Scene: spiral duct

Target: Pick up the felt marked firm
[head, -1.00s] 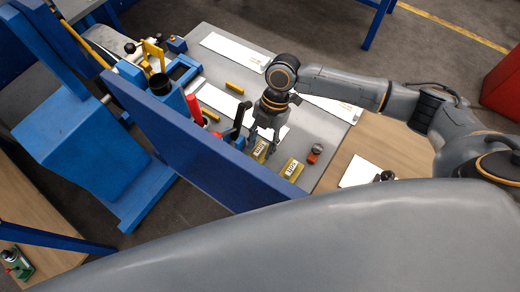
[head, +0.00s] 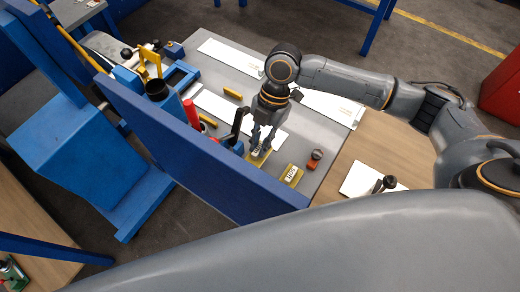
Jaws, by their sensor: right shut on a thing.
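Two yellow felts with pale printed labels lie on the grey bench top near the dark blue panel. My right gripper (head: 261,147) points down over the left felt (head: 257,159) and is shut on it; the fingers hide part of its label. The other felt (head: 291,175) lies to the right, apart from the gripper. The lettering is too small to read, so I cannot tell which one is marked firm. I cannot tell whether the held felt is clear of the bench. My left gripper is not in view.
A tall dark blue panel (head: 190,150) stands close on the near side of the felts. A black-handled tool (head: 238,122), a red cylinder (head: 192,113) and a blue cylinder (head: 166,100) stand to the left. A small orange-red item (head: 314,163) lies to the right.

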